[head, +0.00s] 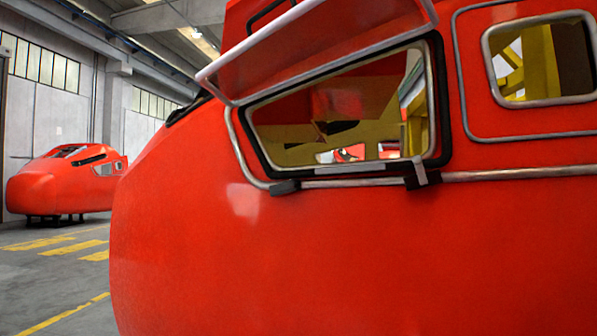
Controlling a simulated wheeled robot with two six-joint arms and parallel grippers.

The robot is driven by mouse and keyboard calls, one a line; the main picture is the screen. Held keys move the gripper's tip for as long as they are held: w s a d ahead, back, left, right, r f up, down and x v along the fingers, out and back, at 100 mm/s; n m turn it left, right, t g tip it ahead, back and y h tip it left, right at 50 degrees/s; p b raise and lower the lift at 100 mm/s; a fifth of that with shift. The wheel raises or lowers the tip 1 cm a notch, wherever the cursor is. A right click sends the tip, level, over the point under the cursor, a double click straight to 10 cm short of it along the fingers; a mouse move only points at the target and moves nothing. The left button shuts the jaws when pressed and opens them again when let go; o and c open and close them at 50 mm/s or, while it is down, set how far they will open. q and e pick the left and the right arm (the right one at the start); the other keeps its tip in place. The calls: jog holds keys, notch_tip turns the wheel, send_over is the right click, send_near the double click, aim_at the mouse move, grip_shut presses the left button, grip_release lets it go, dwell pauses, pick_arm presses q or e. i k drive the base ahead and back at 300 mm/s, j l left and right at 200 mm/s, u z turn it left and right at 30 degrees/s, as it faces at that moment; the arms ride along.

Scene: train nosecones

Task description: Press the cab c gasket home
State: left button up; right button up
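A large red cab (250,250) fills the middle and right of the head view. No marking shows whether it is cab c. A black gasket (441,100) runs around its side window opening, inside a silver trim line. A small black block (285,187) sits at the lower left of the opening. A light grey piece with a dark part (419,172) sits at the lower right corner, across the gasket's edge. I cannot tell whether the gasket is fully seated. Neither of my grippers is in view.
A red flap (330,50) with a silver edge stands out above the opening. A second window (540,60) in a silver frame is at right. Another red cab (65,180) stands on supports at far left. The floor (50,285) there is clear, with yellow markings.

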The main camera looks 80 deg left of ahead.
aim_at(382, 166)
jog(key=u, duration=2.4)
